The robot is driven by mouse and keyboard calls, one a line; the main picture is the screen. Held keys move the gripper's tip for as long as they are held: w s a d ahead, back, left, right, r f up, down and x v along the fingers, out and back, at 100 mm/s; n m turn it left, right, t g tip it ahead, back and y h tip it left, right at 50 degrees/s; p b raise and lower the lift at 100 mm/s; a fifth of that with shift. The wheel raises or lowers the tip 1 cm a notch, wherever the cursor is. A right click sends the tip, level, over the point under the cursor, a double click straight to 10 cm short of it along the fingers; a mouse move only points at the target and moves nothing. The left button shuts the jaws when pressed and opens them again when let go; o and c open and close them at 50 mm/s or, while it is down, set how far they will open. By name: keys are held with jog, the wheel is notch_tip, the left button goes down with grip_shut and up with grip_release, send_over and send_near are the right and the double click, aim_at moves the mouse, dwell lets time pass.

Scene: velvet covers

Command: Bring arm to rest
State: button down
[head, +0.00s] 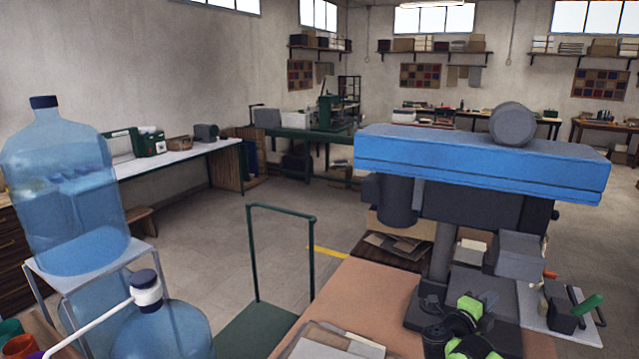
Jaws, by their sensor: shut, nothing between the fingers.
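Part of my black and lime-green arm shows at the bottom right, folded low in front of the drill press. My gripper (487,299) appears as a small dark grey end beside the upper lime-green part. It looks shut and empty, though its fingers are small and hard to make out. The rest of my arm is cut off by the bottom edge.
A blue-topped drill press (480,165) stands close at the right on a brown-topped bench (375,292). A green-handled tool (588,304) lies right of it. Water bottles (65,190) and a rack (90,262) stand left. A green trolley (250,328) is between; grey floor (215,235) is open beyond.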

jog(key=w+a+r+n+t+y, duration=0.25)
jog(key=a+n+y, duration=0.2)
jog(key=a, duration=0.25)
jog(key=w+a+r+n+t+y, duration=0.25)
jog(key=a+r+n+t, duration=0.2)
jog(key=a, duration=0.35)
jog(key=w+a+r+n+t+y, duration=0.1)
jog(key=a+r+n+t+y, duration=0.1)
jog(key=a+n+y, duration=0.4)
jog(key=s+a+n+g+y, duration=0.25)
jog(key=a+n, duration=0.25)
jog(key=a, duration=0.3)
jog(key=s+a+n+g+y, duration=0.2)
jog(key=s+a+n+y, duration=0.15)
jog(key=a+n, duration=0.35)
jog(key=s+d+g+h, duration=0.1)
jog(key=s+d+g, duration=0.1)
jog(key=s, duration=1.1)
jog(key=s+d+g+h, duration=0.1)
jog(key=s+d+g, duration=0.2)
jog(key=s, duration=1.1)
jog(key=s+d+g+h, duration=0.2)
jog(key=s+d+g, duration=0.1)
jog(key=s, duration=1)
jog(key=shift+s+r+n+g, duration=0.2)
jog(key=shift+n+g, duration=0.1)
jog(key=shift+g, duration=0.25)
jog(key=shift+d, duration=0.15)
